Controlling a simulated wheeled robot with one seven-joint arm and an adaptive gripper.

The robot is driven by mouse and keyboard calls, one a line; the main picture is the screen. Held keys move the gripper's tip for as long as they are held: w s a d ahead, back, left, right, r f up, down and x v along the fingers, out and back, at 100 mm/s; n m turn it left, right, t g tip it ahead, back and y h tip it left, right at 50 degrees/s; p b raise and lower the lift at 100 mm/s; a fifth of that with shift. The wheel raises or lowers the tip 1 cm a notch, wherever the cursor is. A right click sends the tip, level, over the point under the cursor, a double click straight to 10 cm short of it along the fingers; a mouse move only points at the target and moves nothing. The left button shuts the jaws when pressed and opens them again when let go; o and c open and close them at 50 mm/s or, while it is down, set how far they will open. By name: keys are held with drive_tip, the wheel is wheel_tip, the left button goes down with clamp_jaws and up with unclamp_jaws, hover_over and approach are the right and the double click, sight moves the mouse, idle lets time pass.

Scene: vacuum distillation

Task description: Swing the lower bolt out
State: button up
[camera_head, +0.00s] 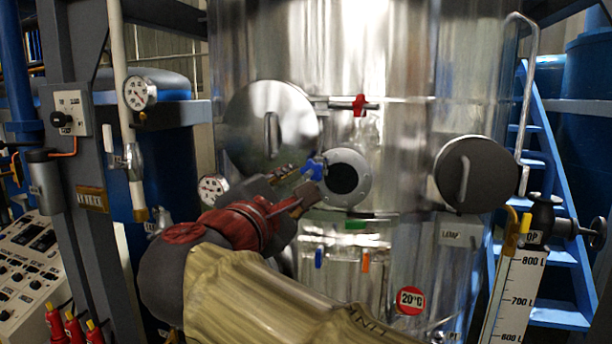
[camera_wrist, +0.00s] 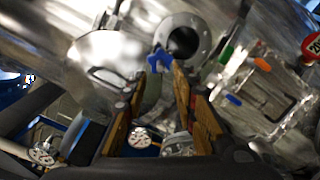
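A blue star-shaped knob (camera_head: 313,168) sits at the left edge of a round flanged port (camera_head: 362,179) on the steel tank. It also shows in the wrist view (camera_wrist: 159,60). My gripper (camera_head: 299,181) is left of the port and beside this knob. In the wrist view, my gripper's fingers (camera_wrist: 158,78) are apart, with the knob near and between their tips. I cannot tell whether a finger touches it. A red knob (camera_head: 359,105) is above the port. A green handle (camera_head: 355,224) is below it. No bolt is plainly recognizable as the lower one.
A round steel cover (camera_head: 248,120) with a handle is upper left of the port. A dark round cover (camera_head: 479,175) is to the right. Small blue (camera_head: 319,257) and orange (camera_head: 366,262) handles sit lower on the tank. A gauge (camera_head: 212,189) is close behind my gripper.

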sight(306, 177)
drive_tip(key=p+x, duration=0.1)
drive_tip(key=x, duration=0.4)
drive_tip(key=shift+w+d, duration=0.1)
drive_tip(key=shift+w, duration=0.05)
drive_tip(key=c, duration=0.3)
drive_tip(key=c, duration=0.4)
drive_tip(key=shift+f, duration=0.1)
clamp_jaws()
